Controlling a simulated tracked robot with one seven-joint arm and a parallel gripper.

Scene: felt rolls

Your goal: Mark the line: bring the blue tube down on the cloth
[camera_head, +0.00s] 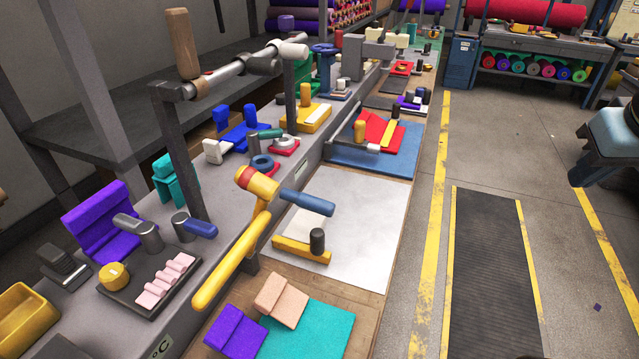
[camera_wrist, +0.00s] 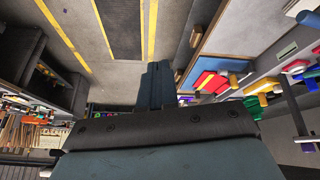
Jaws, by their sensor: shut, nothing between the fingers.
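The blue tube (camera_head: 308,202) sticks out from a yellow head with a red band (camera_head: 257,183), joined to a long yellow handle (camera_head: 232,262). In the head view it appears above the left part of a flat white cloth (camera_head: 362,218), seemingly apart from it. The cloth also shows in the wrist view (camera_wrist: 235,30), where a blue end (camera_wrist: 308,18) at the upper right edge looks like the tube. My gripper (camera_wrist: 156,68) is shut and empty in the wrist view, apart from the tube and cloth.
A yellow bar with a dark knob (camera_head: 317,241) lies on the cloth's near edge. Teal cloth (camera_head: 310,330) is nearer, and red cloth on blue (camera_head: 375,158) is beyond. The grey bench (camera_head: 150,262) at left holds several tools.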

